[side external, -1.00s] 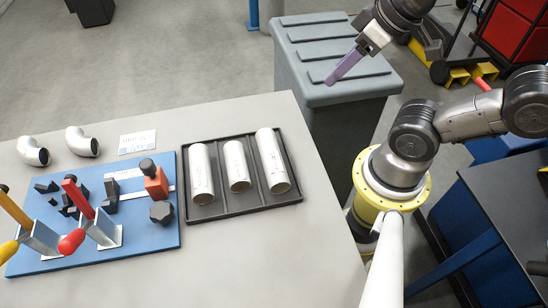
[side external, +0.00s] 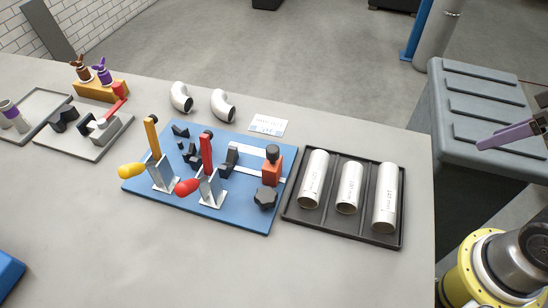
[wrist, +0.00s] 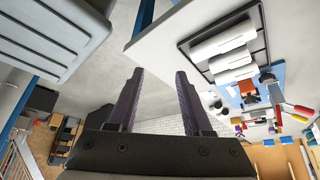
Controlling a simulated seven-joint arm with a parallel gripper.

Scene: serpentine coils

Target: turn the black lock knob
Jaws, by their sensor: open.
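The blue fixture board (side external: 235,222) lies on the grey table. A black lobed knob (side external: 265,198) sits near its front right corner. Just behind it, an orange-red block (side external: 271,172) carries a second, round black knob (side external: 272,152). I cannot tell by looks alone which one is the lock knob. My gripper (wrist: 160,75) shows two dark purple fingers apart with nothing between them. In the side view only part of a finger shows at the right edge, over the grey bin, well away from the board. The board also shows small in the wrist view (wrist: 232,98).
A black tray (side external: 291,212) with three white tubes lies right of the board, on my arm's side. Red-handled (side external: 207,152) and yellow-handled (side external: 152,135) clamps stand on the board's left. Two pipe elbows (side external: 222,106) and a label card (side external: 267,124) lie behind. The grey bin (side external: 485,100) stands off the table.

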